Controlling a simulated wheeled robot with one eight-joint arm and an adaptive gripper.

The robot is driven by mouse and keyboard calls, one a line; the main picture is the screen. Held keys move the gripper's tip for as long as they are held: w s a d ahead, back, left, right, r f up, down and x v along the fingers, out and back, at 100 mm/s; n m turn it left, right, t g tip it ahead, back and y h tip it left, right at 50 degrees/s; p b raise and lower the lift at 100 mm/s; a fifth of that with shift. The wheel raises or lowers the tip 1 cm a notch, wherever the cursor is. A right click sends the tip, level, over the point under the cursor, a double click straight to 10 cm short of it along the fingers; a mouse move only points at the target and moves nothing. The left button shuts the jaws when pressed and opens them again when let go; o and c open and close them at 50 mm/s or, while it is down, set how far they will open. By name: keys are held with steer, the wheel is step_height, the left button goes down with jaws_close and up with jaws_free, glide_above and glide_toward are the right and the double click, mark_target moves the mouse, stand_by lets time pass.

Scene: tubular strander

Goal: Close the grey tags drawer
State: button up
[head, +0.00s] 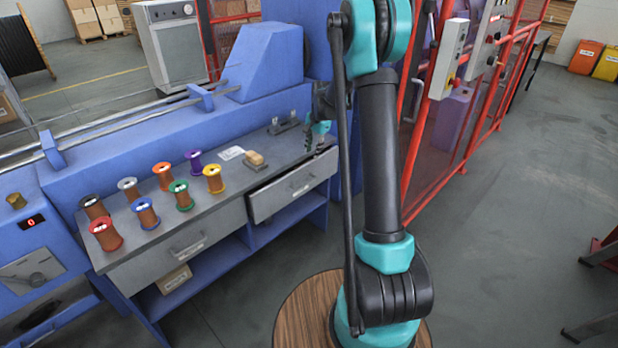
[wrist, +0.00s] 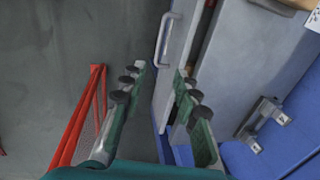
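A grey drawer (head: 292,194) stands partly pulled out of the right side of the bench, its dark inside showing behind the front. Its front has a bar handle (head: 303,187) and a small label too small to read. In the wrist view the drawer front (wrist: 172,75) and its handle (wrist: 163,40) show near my fingertips. My gripper (wrist: 158,75) is open, with one finger over the floor side and the other over the drawer front's near end. Contact cannot be told. In the head view my gripper (head: 318,138) is above the bench's right end, partly hidden by my arm.
A second grey drawer (head: 185,248) at the left is shut. Red fence frames (head: 440,150) rise to the right.

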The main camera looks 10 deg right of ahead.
mark_target(307, 183)
steer(key=w+f, duration=0.1)
steer(key=f, duration=0.4)
steer(key=a+f, duration=0.1)
steer(key=f, duration=0.5)
steer(key=w+a+f, duration=0.1)
steer(key=f, duration=0.5)
steer(key=shift+w, duration=0.3)
steer(key=shift+c, duration=0.6)
jaws_close()
